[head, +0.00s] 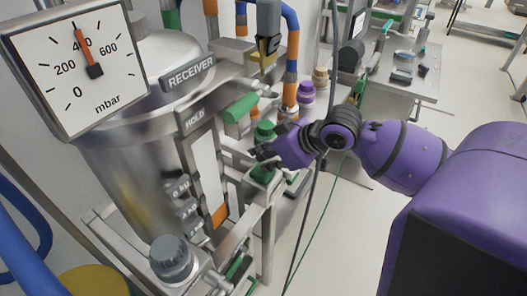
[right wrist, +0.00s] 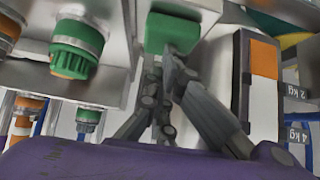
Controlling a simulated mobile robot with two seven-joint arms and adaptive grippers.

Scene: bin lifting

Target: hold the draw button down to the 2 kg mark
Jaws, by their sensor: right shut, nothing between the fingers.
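My right gripper (head: 262,153) is shut with nothing between its fingers. Its fingertips are at a green block-shaped button (head: 262,173), likely the draw button; I cannot read a label on it. In the right wrist view, the fingertips (right wrist: 172,58) meet or nearly meet the green button (right wrist: 172,32); contact is unclear. The tall sight window (head: 207,172) beside it is white with an orange fill (head: 219,214) at its bottom end. In the right wrist view, the orange fill (right wrist: 264,58) ends close to the 2 kg label (right wrist: 297,92). My left gripper is not in view.
A steel receiver tank (head: 125,155) stands left, with a pressure gauge (head: 75,68) near 400 mbar. A green-collared fitting (right wrist: 77,47) is close beside my right gripper. A grey knob (head: 171,258) sits low in front.

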